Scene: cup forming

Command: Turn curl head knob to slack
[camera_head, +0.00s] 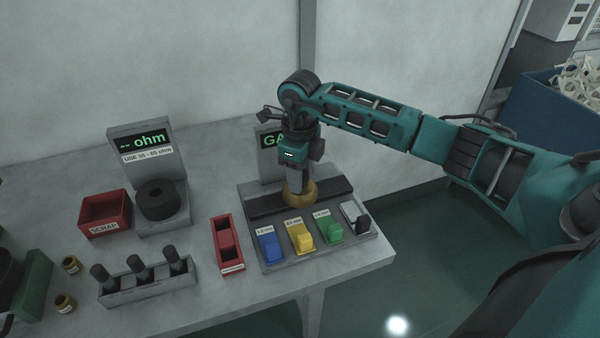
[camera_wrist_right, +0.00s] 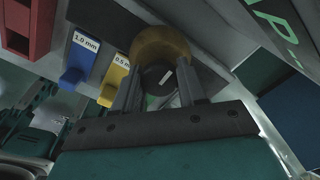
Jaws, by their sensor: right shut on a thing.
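The curl head shows as a brass-coloured ring (camera_head: 300,199) on a dark bar at the bench's right end. In the right wrist view the brass ring (camera_wrist_right: 165,42) surrounds a dark round knob (camera_wrist_right: 157,76) with a pale mark. My right gripper (camera_head: 298,188) points down onto the ring from above. In the wrist view its two fingers (camera_wrist_right: 160,90) stand either side of the knob, shut on it. In the head view the gripper hides the knob. I cannot read which setting the mark points to. My left gripper is not in view.
Blue (camera_head: 269,246), yellow (camera_head: 302,238) and green (camera_head: 331,230) labelled blocks sit just in front of the ring. A partly hidden display (camera_head: 269,140) stands behind. A red tray (camera_head: 227,245), black-handled tools (camera_head: 143,270) and a scrap bin (camera_head: 105,212) lie left.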

